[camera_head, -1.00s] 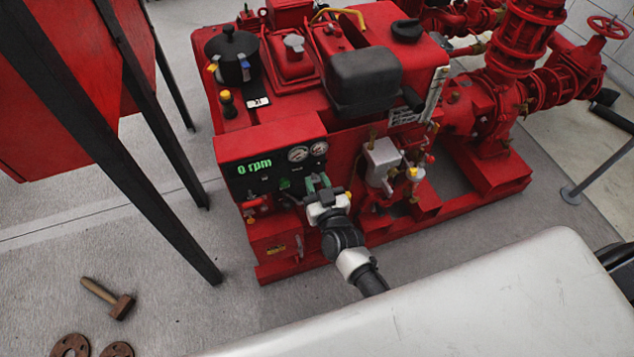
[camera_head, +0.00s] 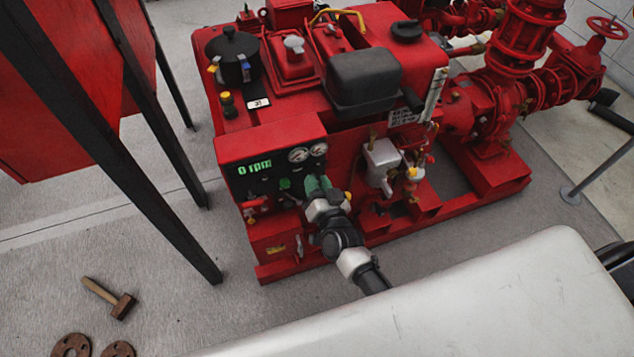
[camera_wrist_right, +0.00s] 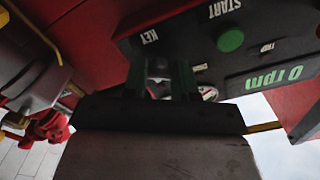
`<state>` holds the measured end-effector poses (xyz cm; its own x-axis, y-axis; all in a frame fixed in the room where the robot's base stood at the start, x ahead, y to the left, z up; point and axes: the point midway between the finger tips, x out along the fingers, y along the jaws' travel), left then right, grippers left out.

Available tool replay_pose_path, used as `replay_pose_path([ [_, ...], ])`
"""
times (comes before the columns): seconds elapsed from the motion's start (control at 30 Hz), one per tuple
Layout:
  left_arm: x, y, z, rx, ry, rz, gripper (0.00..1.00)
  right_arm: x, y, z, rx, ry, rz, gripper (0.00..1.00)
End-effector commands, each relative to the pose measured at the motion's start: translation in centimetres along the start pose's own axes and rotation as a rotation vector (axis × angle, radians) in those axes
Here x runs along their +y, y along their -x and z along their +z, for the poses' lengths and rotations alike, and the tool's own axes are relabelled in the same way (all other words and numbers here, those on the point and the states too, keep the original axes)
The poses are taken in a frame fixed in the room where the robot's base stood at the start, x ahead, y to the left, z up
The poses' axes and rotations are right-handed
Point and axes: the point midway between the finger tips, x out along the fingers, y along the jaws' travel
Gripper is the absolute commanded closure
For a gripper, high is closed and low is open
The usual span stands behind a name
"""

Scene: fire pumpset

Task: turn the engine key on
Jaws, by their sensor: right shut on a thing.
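The engine's black control panel (camera_head: 281,169) shows a green "0 rpm" readout and two round gauges. In the right wrist view the panel (camera_wrist_right: 240,55) appears upside down, with the labels KEY and START and a green button (camera_wrist_right: 230,41). My right gripper (camera_head: 317,186) is at the panel's lower right. In its wrist view the gripper (camera_wrist_right: 160,80) has its green fingers at the spot below the KEY label, shut on what seems to be the engine key (camera_wrist_right: 158,66). The key is mostly hidden between the fingers. My left gripper is not in view.
The red pumpset (camera_head: 270,140) fills the middle, with a grey box (camera_head: 382,161) and fittings right of the panel. Dark posts (camera_head: 130,170) stand at the left. A hammer (camera_head: 110,297) and rusty flanges (camera_head: 71,346) lie on the floor.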

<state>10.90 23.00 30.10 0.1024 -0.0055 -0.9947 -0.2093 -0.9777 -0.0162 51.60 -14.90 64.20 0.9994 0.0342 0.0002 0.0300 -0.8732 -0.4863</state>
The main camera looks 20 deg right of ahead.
Motion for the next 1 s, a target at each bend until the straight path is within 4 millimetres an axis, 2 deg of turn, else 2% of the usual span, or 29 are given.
replay_pose_path([
  [0.4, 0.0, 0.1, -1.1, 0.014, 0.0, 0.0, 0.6, 0.1, 0.1, 0.1, -0.002, -0.24, 0.001, 0.96],
  [1.0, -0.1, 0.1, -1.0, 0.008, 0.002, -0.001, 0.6, 0.1, 0.1, 0.1, -0.003, -0.295, 0.002, 0.96],
])
